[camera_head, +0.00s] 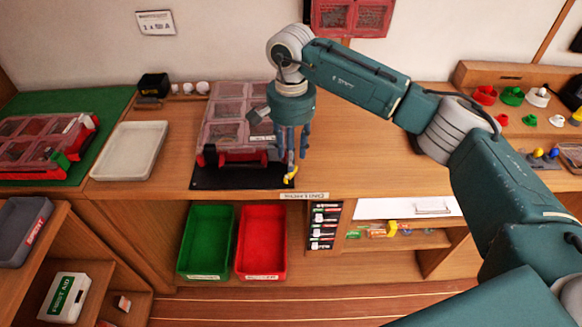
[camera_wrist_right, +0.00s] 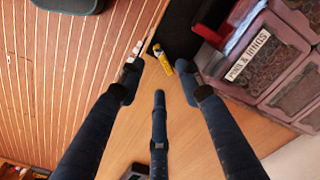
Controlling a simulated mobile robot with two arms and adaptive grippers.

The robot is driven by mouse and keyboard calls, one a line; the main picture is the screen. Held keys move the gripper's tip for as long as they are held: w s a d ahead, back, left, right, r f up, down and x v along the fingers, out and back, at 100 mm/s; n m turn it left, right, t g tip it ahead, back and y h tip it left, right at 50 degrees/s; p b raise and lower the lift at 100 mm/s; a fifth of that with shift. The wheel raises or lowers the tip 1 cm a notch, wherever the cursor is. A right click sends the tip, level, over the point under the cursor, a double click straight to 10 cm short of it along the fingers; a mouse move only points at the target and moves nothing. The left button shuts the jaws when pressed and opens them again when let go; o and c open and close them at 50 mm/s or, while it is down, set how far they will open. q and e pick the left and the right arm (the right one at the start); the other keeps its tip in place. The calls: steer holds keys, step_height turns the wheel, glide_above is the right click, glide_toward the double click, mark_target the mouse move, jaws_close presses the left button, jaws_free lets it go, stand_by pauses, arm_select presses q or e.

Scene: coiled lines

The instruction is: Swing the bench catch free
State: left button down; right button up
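The bench catch looks to be the small yellow piece (camera_head: 291,174) at the front right corner of a black mat (camera_head: 235,178), by the bench's front edge. It also shows in the right wrist view as a yellow piece with a dark end (camera_wrist_right: 164,54), beyond the fingertips. My right gripper (camera_head: 291,156) points down just above it in the head view, fingers spread. In the wrist view the right gripper (camera_wrist_right: 158,78) has its dark fingers apart with nothing between them. I cannot tell whether a finger touches the catch. My left gripper is not in view.
A clear-lidded parts case (camera_head: 225,110) with red latches stands on the mat, close left of my gripper. A white tray (camera_head: 128,150) lies further left. Green (camera_head: 207,240) and red (camera_head: 262,240) bins sit below the bench. The bench top (camera_head: 360,165) right of my gripper is clear.

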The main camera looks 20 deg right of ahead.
mark_target(291, 175)
step_height(291, 175, down, 6)
steer(key=shift+f+p, duration=0.25)
steer(key=shift+p, duration=0.45)
steer(key=shift+c, duration=0.3)
jaws_close()
